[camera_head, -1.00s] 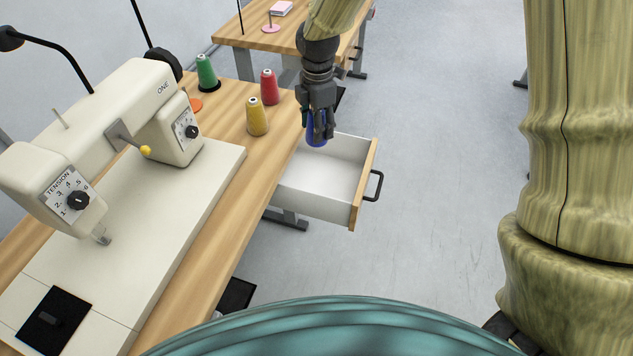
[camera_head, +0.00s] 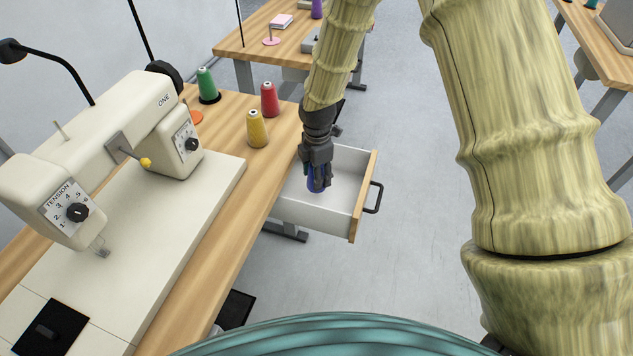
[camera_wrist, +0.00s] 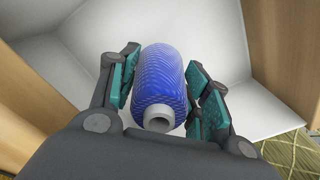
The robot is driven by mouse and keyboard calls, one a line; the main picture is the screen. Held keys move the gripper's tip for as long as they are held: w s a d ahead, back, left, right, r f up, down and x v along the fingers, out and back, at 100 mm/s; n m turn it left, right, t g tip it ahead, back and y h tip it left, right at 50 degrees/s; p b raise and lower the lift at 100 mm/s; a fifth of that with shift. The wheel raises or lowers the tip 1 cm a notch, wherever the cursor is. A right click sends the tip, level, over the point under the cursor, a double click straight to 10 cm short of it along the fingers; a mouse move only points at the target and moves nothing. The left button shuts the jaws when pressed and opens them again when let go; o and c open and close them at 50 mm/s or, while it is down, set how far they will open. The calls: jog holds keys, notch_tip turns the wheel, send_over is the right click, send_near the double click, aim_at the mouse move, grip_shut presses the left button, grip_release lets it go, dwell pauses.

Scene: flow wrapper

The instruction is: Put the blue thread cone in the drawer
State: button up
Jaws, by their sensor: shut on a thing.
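The blue thread cone (camera_wrist: 160,82) is between the teal-padded fingers of my gripper (camera_wrist: 163,95) in the wrist view, with its pale core end facing the camera. In the head view my gripper (camera_head: 318,185) points down inside the outline of the open drawer (camera_head: 312,213), shut on the cone (camera_head: 314,178). The fingers hide much of the cone there. The drawer is white inside with a wooden front and a black handle. White drawer walls surround the cone in the wrist view. I cannot tell whether the cone touches the drawer floor.
Yellow (camera_head: 257,129), red (camera_head: 269,99) and green (camera_head: 207,85) thread cones stand on the wooden table (camera_head: 213,285) left of the drawer. A cream sewing machine (camera_head: 110,135) stands further left. Another table (camera_head: 250,44) is behind. The floor right of the drawer is clear.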

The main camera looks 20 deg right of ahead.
jog(key=shift+f, duration=1.75)
jog(key=shift+f, duration=0.2)
jog(key=o, duration=1.1)
jog(key=shift+r, duration=0.1)
notch_tip(320, 180, up, 12)
